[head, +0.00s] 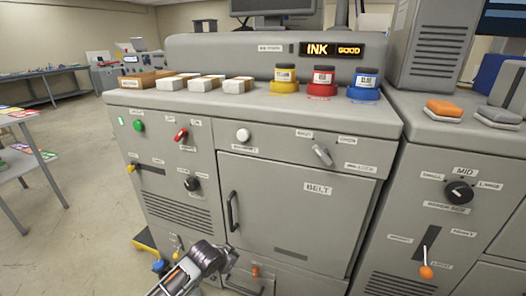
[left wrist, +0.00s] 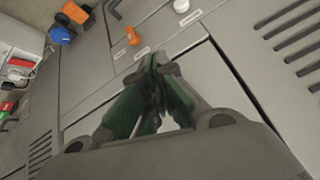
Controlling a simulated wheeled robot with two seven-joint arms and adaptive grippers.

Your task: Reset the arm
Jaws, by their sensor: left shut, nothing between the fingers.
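My left arm comes in at the bottom of the head view, and its left gripper (head: 222,259) is low in front of the grey laminator cabinet (head: 280,205), below the black door handle (head: 231,211). In the left wrist view the left gripper (left wrist: 158,64) has its dark green fingers together, with nothing between them. The grey cabinet front (left wrist: 85,85) lies behind the fingers; I cannot tell the exact gap. My right gripper is in neither view.
An orange lever (head: 255,272) sits low on the cabinet, and an orange handle (left wrist: 132,36) shows beyond the fingertips. Yellow, red and blue ink jars (head: 323,82) stand on top. A second cabinet (head: 450,145) is at right. Open floor (head: 60,240) lies left.

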